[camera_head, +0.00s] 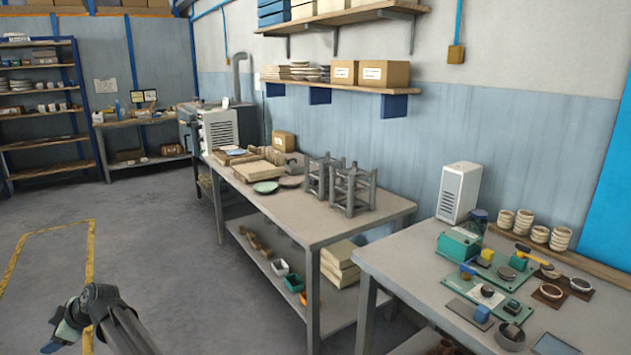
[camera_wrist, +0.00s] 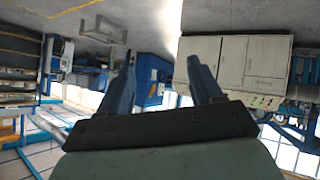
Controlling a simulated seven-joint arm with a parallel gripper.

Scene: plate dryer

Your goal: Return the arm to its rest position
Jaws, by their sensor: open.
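My gripper (camera_head: 66,327) is at the lower left in the head view, over the grey floor and well apart from the tables. In the wrist view, its two fingers (camera_wrist: 160,65) stand apart with nothing between them. The jaws are small and partly unclear in the head view. My dark arm runs down out of the bottom edge. A pale green plate (camera_head: 265,187) lies on the middle table (camera_head: 300,222), left of two grey upright racks (camera_head: 351,190).
The near right table (camera_head: 400,265) holds a white box-shaped unit (camera_head: 459,192), stacked cups and small parts. The middle table's lower shelf (camera_head: 338,300) holds small bins. A white cabinet (camera_wrist: 235,65) shows in the wrist view. The floor (camera_head: 150,240) around my gripper is clear.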

